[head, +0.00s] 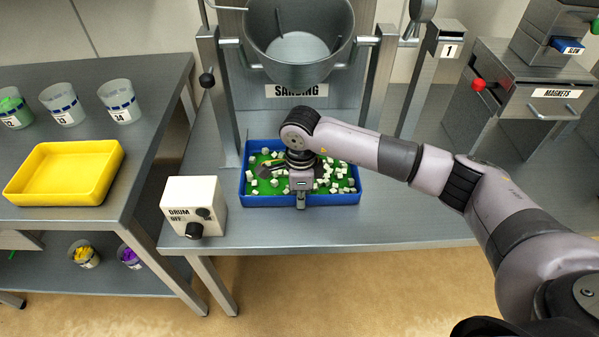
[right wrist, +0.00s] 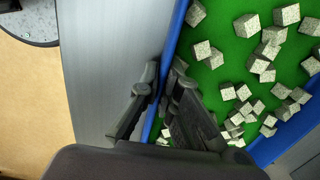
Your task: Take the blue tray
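The blue tray (head: 334,199) lies on the grey bench under the drum. It has a green inside with many pale speckled cubes. My right gripper (head: 301,200) is over the middle of its front wall, pointing down. In the right wrist view the blue wall (right wrist: 180,32) runs between the fingers of my right gripper (right wrist: 164,72), one outside and one inside. The fingertips are close together and appear to pinch the wall. My right wrist hides part of the tray's middle in the head view. My left gripper is not in view.
A metal drum (head: 298,60) on posts stands behind and above the tray. A white drum control box (head: 194,207) is close on the left. A yellow tray (head: 64,172) and cups are on the left table. The bench right of the tray (head: 415,215) is clear.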

